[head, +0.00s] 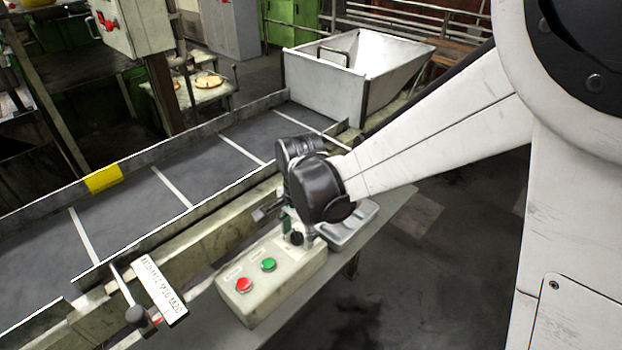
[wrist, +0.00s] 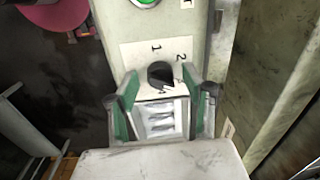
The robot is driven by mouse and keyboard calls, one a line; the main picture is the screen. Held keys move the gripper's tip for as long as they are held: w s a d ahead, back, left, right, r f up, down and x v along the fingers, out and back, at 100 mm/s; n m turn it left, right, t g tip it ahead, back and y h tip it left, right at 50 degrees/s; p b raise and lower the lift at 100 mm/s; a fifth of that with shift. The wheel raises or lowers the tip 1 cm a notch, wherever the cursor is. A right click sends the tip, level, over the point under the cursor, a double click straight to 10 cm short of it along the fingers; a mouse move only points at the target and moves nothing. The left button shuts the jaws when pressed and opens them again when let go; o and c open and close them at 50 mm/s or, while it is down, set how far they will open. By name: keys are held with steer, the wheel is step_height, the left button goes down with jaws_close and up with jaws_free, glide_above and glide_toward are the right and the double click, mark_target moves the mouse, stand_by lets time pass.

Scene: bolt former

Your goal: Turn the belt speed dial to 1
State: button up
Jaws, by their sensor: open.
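The belt speed dial (head: 297,238) is a small black knob on top of the pale control box (head: 262,290), past its red and green buttons. In the wrist view the dial (wrist: 160,73) sits on a white label marked 1 and 2. Which mark it points at is unclear. My gripper (wrist: 160,78) is open, with one green-lined finger on each side of the dial. I cannot tell whether either finger touches it. In the head view my gripper (head: 288,220) is over the box's far end, partly hidden by my dark wrist.
The red button (head: 244,285) and green button (head: 268,264) are close by on the box. A lever with a black knob (head: 138,316) and a scale plate (head: 160,289) stand to the left. The conveyor belt (head: 180,185) runs behind, towards a white bin (head: 345,85).

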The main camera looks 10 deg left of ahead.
steer(key=shift+c, duration=0.2)
jaws_close()
